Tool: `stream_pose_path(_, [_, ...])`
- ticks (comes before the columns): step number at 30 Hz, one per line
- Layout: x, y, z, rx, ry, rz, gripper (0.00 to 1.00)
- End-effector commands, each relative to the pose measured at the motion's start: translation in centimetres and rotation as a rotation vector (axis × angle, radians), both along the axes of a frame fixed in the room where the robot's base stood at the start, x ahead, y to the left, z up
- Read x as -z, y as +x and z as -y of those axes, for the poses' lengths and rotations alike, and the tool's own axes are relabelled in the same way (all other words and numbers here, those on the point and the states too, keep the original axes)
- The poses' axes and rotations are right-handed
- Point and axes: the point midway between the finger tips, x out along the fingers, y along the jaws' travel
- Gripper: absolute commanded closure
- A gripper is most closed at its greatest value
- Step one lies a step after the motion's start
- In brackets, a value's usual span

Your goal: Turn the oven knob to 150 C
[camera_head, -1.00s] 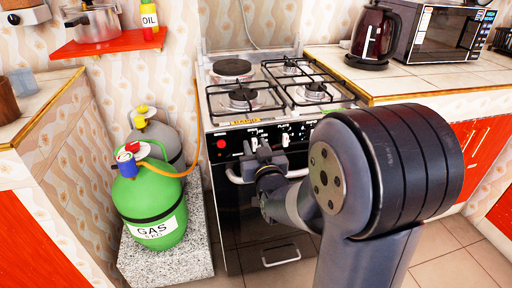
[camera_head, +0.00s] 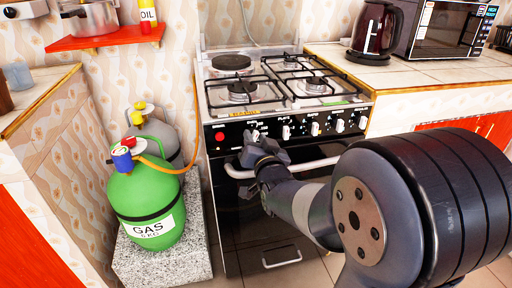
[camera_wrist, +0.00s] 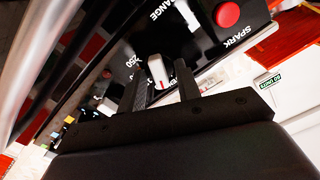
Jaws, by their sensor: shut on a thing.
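The oven knob (camera_wrist: 157,71) is white with a red mark, on the black front panel of the cooker. In the wrist view it sits between the two dark fingers of my gripper (camera_wrist: 162,82), which is shut on it. Numbers including 250 are printed beside it; I cannot read a 150 mark. In the head view my gripper (camera_head: 257,138) is at the panel's left end, just right of the red button (camera_head: 219,136), and mostly hides the knob.
Several other white knobs (camera_head: 314,129) line the panel to the right. The oven door handle (camera_head: 316,165) runs just below my gripper. A green gas bottle (camera_head: 150,205) stands left of the cooker. A dark kettle (camera_head: 376,30) and a microwave (camera_head: 447,29) stand on the right counter.

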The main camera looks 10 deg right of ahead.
Motion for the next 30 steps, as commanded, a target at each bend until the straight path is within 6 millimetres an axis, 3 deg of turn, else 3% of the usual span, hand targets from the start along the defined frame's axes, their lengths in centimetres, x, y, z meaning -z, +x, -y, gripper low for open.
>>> stream_pose_path(18, [0.33, 0.02, 0.18, 0.0, 0.556, 0.002, 0.91])
stream_pose_path(30, [0.28, 0.02, 0.2, 0.0, 0.753, 0.0, 0.91])
